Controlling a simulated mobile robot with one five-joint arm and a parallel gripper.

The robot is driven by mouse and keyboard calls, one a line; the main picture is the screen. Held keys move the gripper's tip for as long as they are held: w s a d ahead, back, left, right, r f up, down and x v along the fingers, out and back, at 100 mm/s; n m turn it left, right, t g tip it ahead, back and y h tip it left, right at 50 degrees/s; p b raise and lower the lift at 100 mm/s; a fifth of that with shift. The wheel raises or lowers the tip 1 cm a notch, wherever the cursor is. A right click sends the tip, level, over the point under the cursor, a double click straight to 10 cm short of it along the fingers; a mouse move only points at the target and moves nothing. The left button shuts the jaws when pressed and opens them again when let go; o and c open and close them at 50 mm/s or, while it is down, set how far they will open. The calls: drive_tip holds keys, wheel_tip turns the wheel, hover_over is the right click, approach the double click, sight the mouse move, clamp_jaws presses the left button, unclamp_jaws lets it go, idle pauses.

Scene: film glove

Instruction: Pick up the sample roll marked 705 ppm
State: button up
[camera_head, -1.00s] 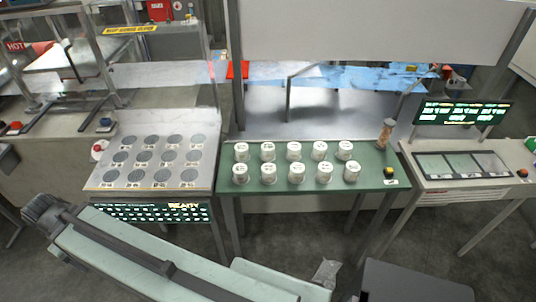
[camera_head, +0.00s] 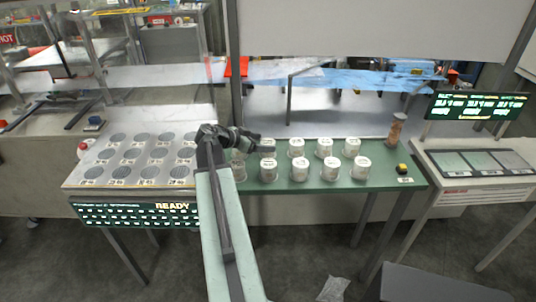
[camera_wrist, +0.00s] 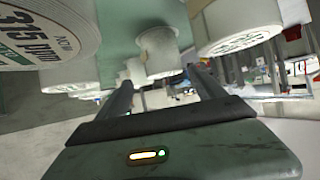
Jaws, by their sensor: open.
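Several white sample rolls (camera_head: 299,170) stand in two rows on the green table (camera_head: 375,182). Their labels are too small to read in the head view, so I cannot tell which is marked 705 ppm. My gripper (camera_head: 242,140) is over the left end of the rows and hides part of them. In the wrist view my gripper (camera_wrist: 158,78) is open, with a white roll (camera_wrist: 160,52) beyond its fingertips and nothing visibly held. A roll marked 315 ppm (camera_wrist: 45,35) is at the upper left. Another roll (camera_wrist: 238,28) is at the upper right, its label unreadable.
A tray with grey round discs (camera_head: 145,157) and a READY display (camera_head: 140,213) is on the left. A brown cylinder (camera_head: 396,130) and a yellow-black button (camera_head: 402,168) are at the table's right end. Another screen (camera_head: 478,106) stands further right.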

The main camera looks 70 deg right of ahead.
sight(274, 144)
drive_tip(key=shift+b+x, duration=0.45)
drive_tip(key=shift+x, duration=0.75)
drive_tip(key=b+x, duration=0.2)
drive_tip(key=x, duration=0.2)
drive_tip(key=shift+w+d+f+b, duration=0.2)
drive_tip(key=shift+d+f+b, duration=0.15)
drive_tip(key=shift+f, duration=0.2)
drive_tip(key=shift+s+d, duration=0.1)
drive_tip(key=shift+s, duration=0.1)
drive_tip(key=shift+r, duration=0.1)
drive_tip(key=shift+c, duration=0.3)
drive_tip(key=c, duration=1.5)
